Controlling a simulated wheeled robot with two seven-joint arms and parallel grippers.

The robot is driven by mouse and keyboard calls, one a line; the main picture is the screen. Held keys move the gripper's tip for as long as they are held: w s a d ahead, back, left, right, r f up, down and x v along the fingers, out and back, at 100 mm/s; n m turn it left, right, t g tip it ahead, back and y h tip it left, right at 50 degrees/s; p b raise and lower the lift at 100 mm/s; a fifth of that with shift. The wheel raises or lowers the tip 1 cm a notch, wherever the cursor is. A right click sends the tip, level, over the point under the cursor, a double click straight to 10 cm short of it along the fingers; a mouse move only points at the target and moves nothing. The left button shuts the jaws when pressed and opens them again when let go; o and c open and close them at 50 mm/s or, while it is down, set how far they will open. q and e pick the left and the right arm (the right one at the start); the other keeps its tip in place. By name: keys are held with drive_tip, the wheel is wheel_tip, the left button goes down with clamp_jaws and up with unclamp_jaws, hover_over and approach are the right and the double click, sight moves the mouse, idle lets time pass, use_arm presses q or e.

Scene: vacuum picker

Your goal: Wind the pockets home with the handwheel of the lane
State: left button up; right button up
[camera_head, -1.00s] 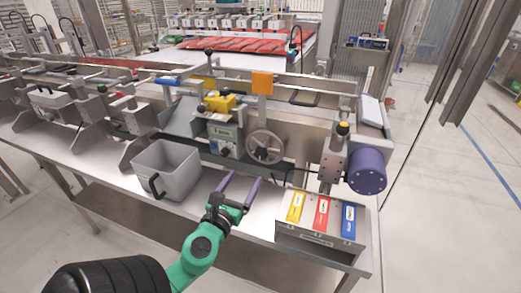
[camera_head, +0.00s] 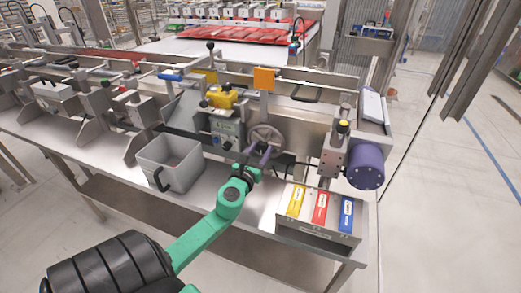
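The handwheel (camera_head: 268,131) is a grey spoked wheel on the front of the lane (camera_head: 305,128), right of a grey control box (camera_head: 226,130). My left gripper (camera_head: 259,154) has purple fingers on a green arm. It is at the lower part of the wheel and covers some of its rim. The two fingers show apart, with a gap between them. I cannot tell whether they touch the rim. My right gripper is not in view. The pockets cannot be made out clearly.
A grey open bin (camera_head: 171,158) with a black handle stands left of my arm. A metal box with yellow, red and blue labels (camera_head: 319,208) stands at the right. A purple motor (camera_head: 366,168) juts out above it. An orange plate (camera_head: 264,79) stands above the wheel.

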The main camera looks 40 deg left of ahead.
use_arm(q)
clamp_jaws()
drive_tip(key=shift+n, duration=0.3)
